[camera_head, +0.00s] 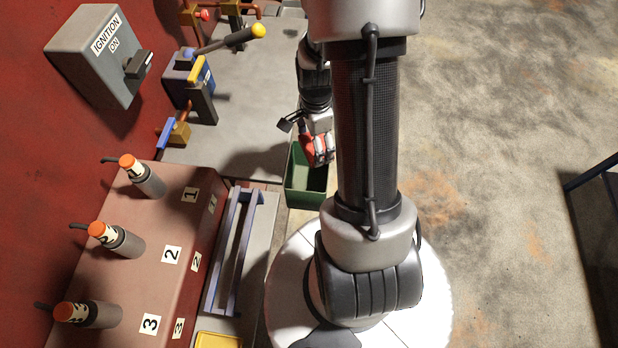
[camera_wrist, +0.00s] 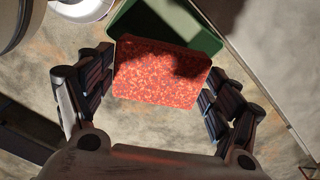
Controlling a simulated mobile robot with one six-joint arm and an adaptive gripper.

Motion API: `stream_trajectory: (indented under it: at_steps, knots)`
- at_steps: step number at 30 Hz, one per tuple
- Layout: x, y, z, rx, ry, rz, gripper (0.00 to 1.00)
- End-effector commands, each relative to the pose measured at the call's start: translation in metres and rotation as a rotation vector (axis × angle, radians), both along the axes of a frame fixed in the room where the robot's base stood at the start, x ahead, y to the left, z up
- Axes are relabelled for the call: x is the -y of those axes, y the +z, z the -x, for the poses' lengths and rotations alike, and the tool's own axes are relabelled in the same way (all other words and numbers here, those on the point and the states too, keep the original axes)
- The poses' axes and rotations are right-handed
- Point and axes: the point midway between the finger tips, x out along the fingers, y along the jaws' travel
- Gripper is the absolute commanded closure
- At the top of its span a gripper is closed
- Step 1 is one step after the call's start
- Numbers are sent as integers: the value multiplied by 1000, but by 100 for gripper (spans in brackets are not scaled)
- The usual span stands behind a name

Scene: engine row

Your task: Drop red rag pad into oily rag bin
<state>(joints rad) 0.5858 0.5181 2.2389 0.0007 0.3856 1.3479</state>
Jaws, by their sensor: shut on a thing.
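The red rag pad (camera_wrist: 158,75) is a flat, speckled red block between the fingers in the wrist view. It also shows, small and partly hidden, in the head view (camera_head: 309,148). My gripper (camera_wrist: 158,85) is shut on it; in the head view it (camera_head: 317,140) hangs at the upper edge of the green bin. The green bin (camera_wrist: 205,40) is the oily rag bin by its look; no label shows. It stands on the floor in the head view (camera_head: 305,195), open-topped. In the wrist view the pad overlaps the bin's near side. The pad's height above the rim is unclear.
A brown block with numbered orange-capped plugs (camera_head: 120,240) stands at left. A grey ignition box (camera_head: 100,55) and a yellow-knobbed lever (camera_head: 258,31) are above it. A purplish rail (camera_head: 235,250) runs beside the block. Open floor (camera_head: 480,130) lies to the right.

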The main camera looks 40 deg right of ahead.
Motion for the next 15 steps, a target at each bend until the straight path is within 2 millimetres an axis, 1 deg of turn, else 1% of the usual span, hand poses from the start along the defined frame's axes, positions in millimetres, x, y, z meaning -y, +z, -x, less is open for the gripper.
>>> stream_trajectory:
  at_steps: [1,6,9,15]
  knots:
    - [0,-11,0,0,1,0,40]
    - [0,-29,0,0,2,0,40]
    - [0,-34,0,0,2,0,40]
    - [0,-33,-1,1,2,0,40]
